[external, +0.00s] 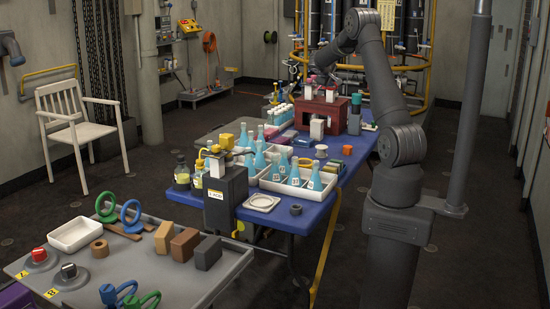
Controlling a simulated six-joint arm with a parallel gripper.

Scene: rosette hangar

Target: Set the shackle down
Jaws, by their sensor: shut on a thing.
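My gripper (319,76) is at the far end of the blue table, over the dark red box. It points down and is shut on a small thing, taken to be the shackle. The held thing is too small and too far away for its shape to show. I cannot tell whether it touches the box below. The dark red box (318,121) has small pale-bodied items at its top and a white block at its front.
The blue table (277,215) holds white trays of blue flasks (262,160), a white square dish (261,202) and a dark ring (296,209). A green-topped grey container (355,115) stands right of the box. A grey cart (130,262) with blocks and rings stands in front.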

